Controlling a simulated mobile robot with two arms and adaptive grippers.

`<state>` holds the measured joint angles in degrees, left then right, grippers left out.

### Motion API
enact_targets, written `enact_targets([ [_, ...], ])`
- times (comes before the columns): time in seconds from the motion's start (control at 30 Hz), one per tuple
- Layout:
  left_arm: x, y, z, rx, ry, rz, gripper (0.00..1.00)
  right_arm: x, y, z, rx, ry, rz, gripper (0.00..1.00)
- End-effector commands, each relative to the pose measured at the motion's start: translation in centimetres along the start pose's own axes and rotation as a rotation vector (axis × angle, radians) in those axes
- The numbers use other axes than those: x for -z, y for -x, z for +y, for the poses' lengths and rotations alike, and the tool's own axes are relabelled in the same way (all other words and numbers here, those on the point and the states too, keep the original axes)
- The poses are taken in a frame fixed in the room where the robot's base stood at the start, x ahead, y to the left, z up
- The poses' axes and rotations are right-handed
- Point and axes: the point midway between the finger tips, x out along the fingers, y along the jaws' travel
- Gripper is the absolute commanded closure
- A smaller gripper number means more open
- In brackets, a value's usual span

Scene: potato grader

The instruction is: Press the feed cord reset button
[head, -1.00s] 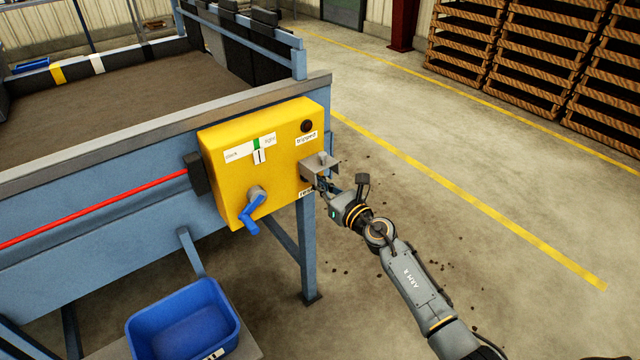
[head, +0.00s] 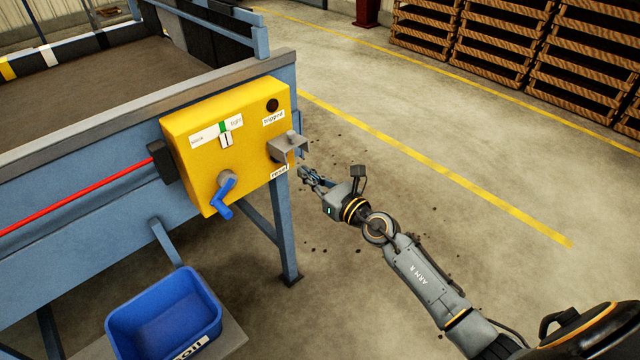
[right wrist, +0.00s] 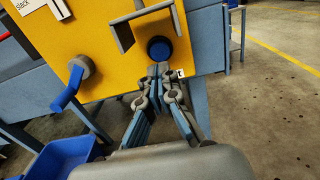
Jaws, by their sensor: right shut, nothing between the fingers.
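The yellow control box (head: 195,170) is fixed to the blue machine's end. The blue round reset button (right wrist: 159,49) shows in the right wrist view beneath a grey guard (right wrist: 143,22). In the head view the guard (head: 287,146) hides the button, above the "reset" label (head: 279,172). My right gripper (head: 304,172) is shut and empty, just right of the label, with a small gap to the box. In the right wrist view its fingertips (right wrist: 160,70) are just below the button; whether they touch it cannot be told. My left gripper is not in view.
A blue crank handle (head: 222,197), a slack/tight gauge (head: 225,135) and a dark "tripped" lamp (head: 272,105) are on the box. A red cord (head: 75,192) runs left. A blue bin (head: 165,315) stands below. The floor to the right is clear up to wooden crates (head: 490,40).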

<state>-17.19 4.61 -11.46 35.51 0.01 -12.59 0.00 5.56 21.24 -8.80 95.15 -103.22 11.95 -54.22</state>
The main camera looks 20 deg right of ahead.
Motion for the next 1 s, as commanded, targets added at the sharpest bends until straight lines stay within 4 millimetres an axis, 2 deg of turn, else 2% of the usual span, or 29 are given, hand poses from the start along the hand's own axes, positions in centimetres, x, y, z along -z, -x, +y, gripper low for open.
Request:
enact_targets([
  [0.1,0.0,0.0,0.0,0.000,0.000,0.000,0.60,0.1,2.2,0.1,-0.001,0.001,0.004,1.00],
  [0.3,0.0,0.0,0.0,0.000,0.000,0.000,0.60,0.1,4.1,0.0,-0.001,0.001,0.004,1.00],
  [0.87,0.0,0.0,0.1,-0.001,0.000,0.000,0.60,0.2,4.4,0.0,-0.001,-0.002,0.005,1.00],
  [0.93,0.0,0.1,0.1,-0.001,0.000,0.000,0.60,0.8,4.5,-0.1,0.005,-0.033,0.013,1.00],
  [1.0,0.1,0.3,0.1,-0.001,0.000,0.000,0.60,2.5,4.7,-0.4,0.024,-0.127,0.035,1.00],
])
